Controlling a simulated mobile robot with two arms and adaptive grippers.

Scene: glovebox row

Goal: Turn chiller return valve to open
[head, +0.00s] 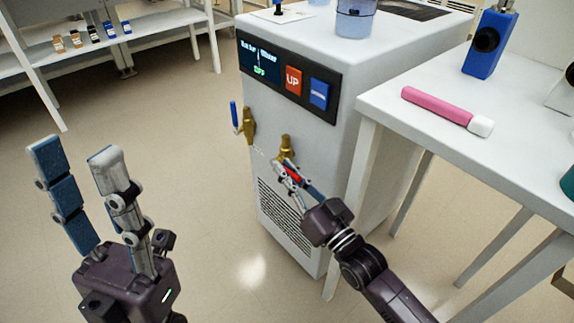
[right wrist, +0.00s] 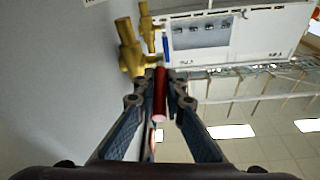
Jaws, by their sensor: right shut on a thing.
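The chiller (head: 345,150) is a white cabinet with two brass valves on its front. The right valve (head: 285,147) has a red handle (head: 292,174); the left valve (head: 248,126) has a blue handle (head: 235,115) standing upright. My right gripper (head: 291,172) is shut on the red handle, partly hiding it. In the right wrist view the red handle (right wrist: 160,95) lies between the fingers, with its brass body (right wrist: 130,50) just beyond. I cannot tell which valve is the return from any label. My left gripper (head: 75,158) is open and empty, away from the chiller.
The chiller's panel has a red UP button (head: 293,81), a blue button (head: 319,94) and a display. A white table (head: 420,125) close on the right holds a pink-handled tool (head: 440,107) and a blue device (head: 490,42). A shelf stands at back left. Floor left of the chiller is clear.

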